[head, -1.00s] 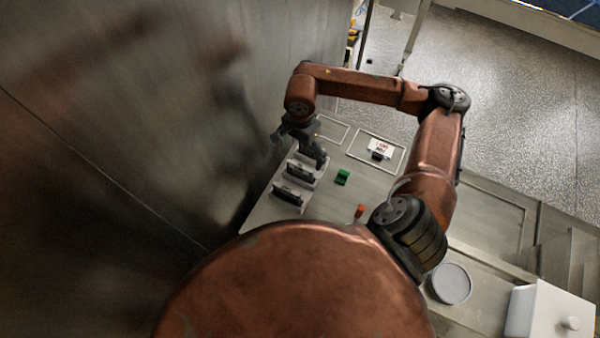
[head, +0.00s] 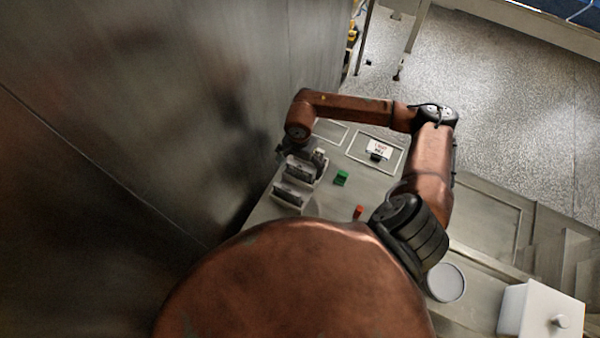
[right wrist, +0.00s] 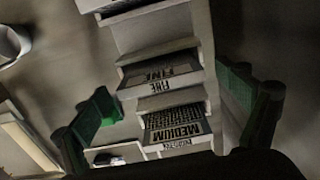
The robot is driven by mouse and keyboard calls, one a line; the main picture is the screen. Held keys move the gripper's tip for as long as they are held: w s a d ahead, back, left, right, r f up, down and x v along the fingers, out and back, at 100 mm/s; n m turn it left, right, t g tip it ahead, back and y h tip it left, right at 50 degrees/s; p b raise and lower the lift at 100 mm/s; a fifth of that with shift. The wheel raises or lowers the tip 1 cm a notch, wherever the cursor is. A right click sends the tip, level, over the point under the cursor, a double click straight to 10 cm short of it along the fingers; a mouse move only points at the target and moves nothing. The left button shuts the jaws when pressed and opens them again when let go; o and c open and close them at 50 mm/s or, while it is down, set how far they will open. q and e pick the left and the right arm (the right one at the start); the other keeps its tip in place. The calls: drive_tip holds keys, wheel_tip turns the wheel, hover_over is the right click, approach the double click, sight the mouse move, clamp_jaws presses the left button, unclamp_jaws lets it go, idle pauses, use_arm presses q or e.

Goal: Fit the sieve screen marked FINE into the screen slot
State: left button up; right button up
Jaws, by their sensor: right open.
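The sieve screen marked FINE (right wrist: 160,72) sits in a pale rack (right wrist: 145,30) in the right wrist view, its label facing me. The screen marked MEDIUM (right wrist: 178,124) sits beside it, lower in that view. Part of another screen (right wrist: 115,8) shows at the top edge; its label is out of view. My right gripper (right wrist: 168,92) is open, its green-padded fingers apart on either side of the rack, holding nothing. In the head view this gripper (head: 284,148) is a dark, partly hidden shape at the rack's left. I cannot make out the screen slot. My left gripper is not in view.
A steel wall (head: 200,110) stands close to the left of the rack. On the bench are a green block (head: 341,178), a red piece (head: 358,212), a white card (head: 378,147), a round grey-topped item (head: 446,282) and a white lidded box (head: 540,312).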

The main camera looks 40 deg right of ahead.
drive_tip(key=shift+c, duration=0.2)
drive_tip(key=c, duration=1.6)
